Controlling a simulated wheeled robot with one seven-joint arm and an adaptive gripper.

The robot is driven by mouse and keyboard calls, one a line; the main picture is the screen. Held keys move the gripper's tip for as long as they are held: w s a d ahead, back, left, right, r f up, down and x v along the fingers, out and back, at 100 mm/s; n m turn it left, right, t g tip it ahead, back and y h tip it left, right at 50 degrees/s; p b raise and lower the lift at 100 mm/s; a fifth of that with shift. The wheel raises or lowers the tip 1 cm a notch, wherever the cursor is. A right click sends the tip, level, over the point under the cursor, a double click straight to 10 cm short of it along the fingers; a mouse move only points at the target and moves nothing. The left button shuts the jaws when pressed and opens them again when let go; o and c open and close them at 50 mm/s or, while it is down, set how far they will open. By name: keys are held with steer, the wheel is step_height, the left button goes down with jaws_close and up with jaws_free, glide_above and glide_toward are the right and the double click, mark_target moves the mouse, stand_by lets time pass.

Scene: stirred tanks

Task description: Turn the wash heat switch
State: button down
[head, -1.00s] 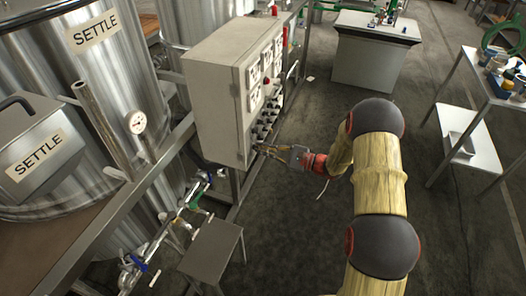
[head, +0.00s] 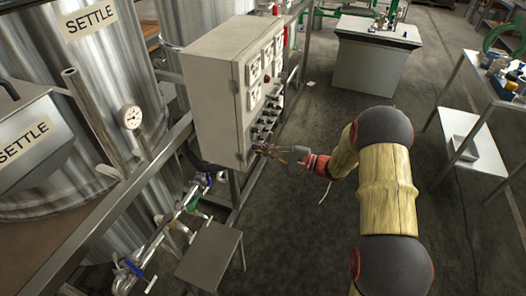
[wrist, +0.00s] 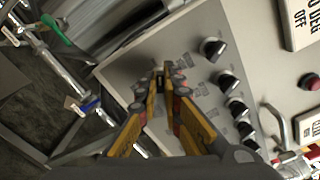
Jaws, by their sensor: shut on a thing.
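A grey control box (head: 213,95) stands on a frame beside the steel tanks. Its right-hand face carries a row of dark rotary switches (head: 264,123). My gripper (head: 263,150) reaches the low near end of that face. In the wrist view the yellow fingers (wrist: 164,80) are close together on a small dark switch (wrist: 160,83) near the panel's edge. The fingers hide most of it, and I cannot read its label or tell its angle. Several black knobs with pale pointers, such as this near one (wrist: 213,49), stand to the right, apart from the fingers.
A red button (wrist: 310,82) and white label plates (wrist: 300,20) are on the same panel. Pipes with a blue-handled valve (head: 133,268) and a green-handled valve (head: 197,198) run below the box. A small stool (head: 210,252) stands in front.

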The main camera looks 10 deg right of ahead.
steer(key=shift+f, duration=0.1)
steer(key=c, duration=2)
jaws_free()
steer(key=shift+o, duration=0.2)
steer(key=shift+d, duration=0.15)
steer(key=v, duration=1.1)
steer(key=shift+s+d, duration=0.25)
steer(key=shift+d, duration=0.1)
